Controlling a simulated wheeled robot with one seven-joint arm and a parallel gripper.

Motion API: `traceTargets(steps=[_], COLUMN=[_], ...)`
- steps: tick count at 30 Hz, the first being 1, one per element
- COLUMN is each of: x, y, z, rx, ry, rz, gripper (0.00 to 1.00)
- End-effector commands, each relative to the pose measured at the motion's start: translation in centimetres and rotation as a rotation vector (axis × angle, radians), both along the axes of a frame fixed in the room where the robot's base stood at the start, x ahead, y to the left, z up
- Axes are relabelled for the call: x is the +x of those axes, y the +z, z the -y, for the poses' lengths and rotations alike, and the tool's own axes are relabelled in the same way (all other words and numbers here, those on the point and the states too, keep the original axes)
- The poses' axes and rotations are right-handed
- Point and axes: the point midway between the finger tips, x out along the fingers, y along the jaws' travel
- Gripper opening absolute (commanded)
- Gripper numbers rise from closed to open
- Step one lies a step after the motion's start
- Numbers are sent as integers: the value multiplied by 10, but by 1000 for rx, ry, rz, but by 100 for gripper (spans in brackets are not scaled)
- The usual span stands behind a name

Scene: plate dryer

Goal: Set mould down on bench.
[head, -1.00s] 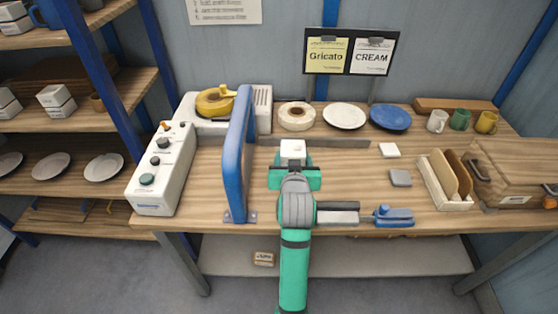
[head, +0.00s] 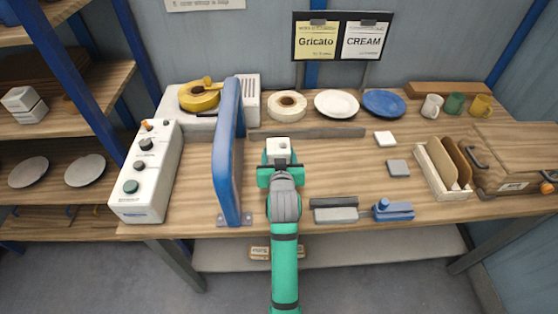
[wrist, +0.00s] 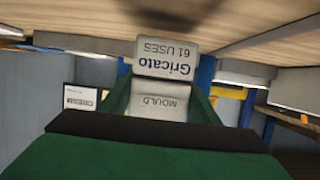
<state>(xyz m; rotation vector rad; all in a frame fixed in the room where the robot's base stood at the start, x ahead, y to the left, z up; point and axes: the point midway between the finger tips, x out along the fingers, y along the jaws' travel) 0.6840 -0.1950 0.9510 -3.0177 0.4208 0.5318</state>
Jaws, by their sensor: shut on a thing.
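The white mould (head: 278,146) is held at the far end of my gripper (head: 280,165), above the middle of the bench (head: 330,165). In the wrist view the mould shows an upside-down label reading "Gricato 61 USES" (wrist: 166,60), with "MOULD" on the face below. The green fingers of my gripper (wrist: 160,108) close on it from both sides. In the head view my gripper and arm hide the bench just beneath, so I cannot tell whether the mould touches the wood.
A blue arch (head: 228,150) stands close left, beside a white control box (head: 147,175). Grey blocks (head: 335,211) and a blue clamp-like tool (head: 393,210) lie at the front right. Bare wood lies right of my gripper.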

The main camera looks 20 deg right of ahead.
Motion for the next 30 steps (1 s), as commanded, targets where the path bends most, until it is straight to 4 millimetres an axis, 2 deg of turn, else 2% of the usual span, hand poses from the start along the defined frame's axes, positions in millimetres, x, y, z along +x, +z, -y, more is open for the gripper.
traceTargets(steps=[6,19,20,21,22,30], x=[0,0,0,-1,-1,0], y=[-25,-30,-31,-31,-31,-31], z=[1,2,2,1,1,2], rx=[-1,0,1,1,1,0], ry=[-1,-2,-2,-2,-2,-2], rz=[1,2,-1,-1,-1,0], gripper=[16,16,61,70,75,75])
